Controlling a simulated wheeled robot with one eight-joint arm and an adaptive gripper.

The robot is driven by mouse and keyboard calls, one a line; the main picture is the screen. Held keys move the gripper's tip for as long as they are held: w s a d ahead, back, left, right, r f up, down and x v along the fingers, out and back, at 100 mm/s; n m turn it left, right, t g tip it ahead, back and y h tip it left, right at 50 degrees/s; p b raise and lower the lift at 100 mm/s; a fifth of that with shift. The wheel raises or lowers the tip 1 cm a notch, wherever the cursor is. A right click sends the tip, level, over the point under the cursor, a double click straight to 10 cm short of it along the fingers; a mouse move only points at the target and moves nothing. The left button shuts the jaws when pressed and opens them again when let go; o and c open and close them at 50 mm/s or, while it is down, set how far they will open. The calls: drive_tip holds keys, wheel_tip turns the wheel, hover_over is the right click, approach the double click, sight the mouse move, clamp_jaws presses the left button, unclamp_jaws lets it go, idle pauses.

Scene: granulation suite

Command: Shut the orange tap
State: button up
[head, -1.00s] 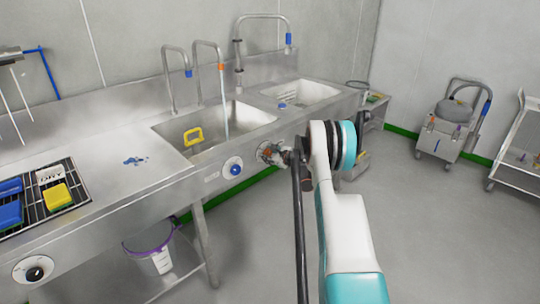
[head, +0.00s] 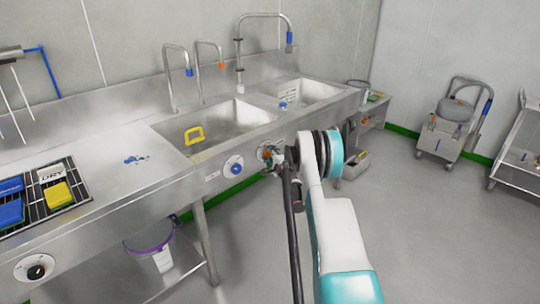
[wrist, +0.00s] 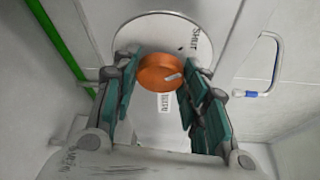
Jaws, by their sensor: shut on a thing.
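The orange knob (wrist: 165,72) sits on a round pale dial plate (wrist: 135,35) in the wrist view. A white pointer mark on it points right and slightly up; the word SHUT is printed at the plate's upper right. My gripper (wrist: 162,84) is shut on the knob, one finger on each side. In the head view my gripper (head: 272,157) is at the sink's front panel and mostly hides the knob. The orange-tipped tap (head: 220,61) stands behind the left basin, and no water shows under its spout.
A blue knob (head: 233,166) is on the panel just left of my gripper. The left basin (head: 232,117) holds a yellow-handled thing (head: 194,135). A purple-rimmed bucket (head: 160,258) stands below. The floor to the right is clear up to a trolley (head: 447,130).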

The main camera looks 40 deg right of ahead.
drive_tip(key=shift+f+n+t, duration=0.1)
drive_tip(key=shift+n+t, duration=0.4)
drive_tip(key=shift+n, duration=0.5)
drive_tip(key=o, duration=1.1)
drive_tip(key=shift+c, duration=0.2)
drive_tip(key=shift+s, duration=0.15)
drive_tip(key=v, duration=1.1)
drive_tip(key=shift+s+a, duration=0.3)
drive_tip(key=shift+s, duration=0.05)
